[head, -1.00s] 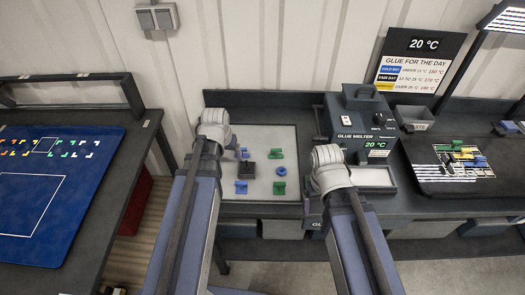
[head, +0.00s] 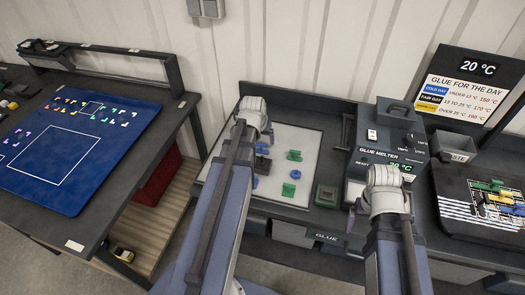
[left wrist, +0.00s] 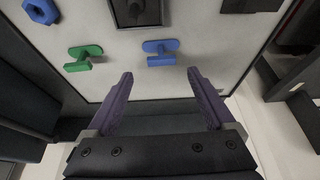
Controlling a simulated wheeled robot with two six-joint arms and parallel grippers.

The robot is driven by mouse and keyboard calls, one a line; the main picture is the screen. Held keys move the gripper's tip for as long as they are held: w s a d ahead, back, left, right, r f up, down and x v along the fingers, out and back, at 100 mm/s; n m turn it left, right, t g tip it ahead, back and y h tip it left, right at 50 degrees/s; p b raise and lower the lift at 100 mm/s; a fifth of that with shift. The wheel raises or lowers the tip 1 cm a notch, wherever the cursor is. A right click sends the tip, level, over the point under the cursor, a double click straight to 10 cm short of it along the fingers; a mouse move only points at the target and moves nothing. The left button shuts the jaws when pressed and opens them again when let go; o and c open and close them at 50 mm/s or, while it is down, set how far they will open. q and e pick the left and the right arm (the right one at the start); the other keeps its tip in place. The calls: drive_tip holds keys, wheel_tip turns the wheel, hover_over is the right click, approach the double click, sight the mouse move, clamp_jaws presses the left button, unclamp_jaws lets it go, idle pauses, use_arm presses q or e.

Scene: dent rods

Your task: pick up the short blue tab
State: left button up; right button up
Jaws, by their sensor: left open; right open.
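A blue tab (head: 263,149) lies at the back of the pale board (head: 318,134) in the head view, partly behind my left arm. A second blue tab (head: 255,183) shows partly at the board's front. I cannot tell which blue tab is shorter. My right gripper (head: 351,219) is mostly hidden below its wrist, at the bench front by the glue melter; it appears empty.
Green tabs (head: 294,155) (head: 289,189), a blue ring (head: 295,174) and a dark block (head: 262,164) share the board. A blue mat (head: 75,145) lies on the left table.

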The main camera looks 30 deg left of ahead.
sight(261, 144)
use_arm(q)
drive_tip(key=shift+s+b+x, duration=0.2)
drive_tip(key=shift+b+x, duration=0.95)
drive_tip(key=shift+x, duration=0.2)
drive_tip(key=shift+s+b+x, duration=0.2)
drive_tip(key=shift+b+x, duration=0.9)
drive_tip(key=shift+x, duration=0.2)
drive_tip(key=shift+w+a+f+b, duration=0.2)
drive_tip(key=shift+f+b, duration=0.2)
drive_tip(key=shift+f, duration=0.2)
drive_tip(key=shift+r, duration=0.1)
drive_tip(key=shift+c, duration=0.4)
clamp_jaws()
drive_tip(key=shift+r, duration=0.1)
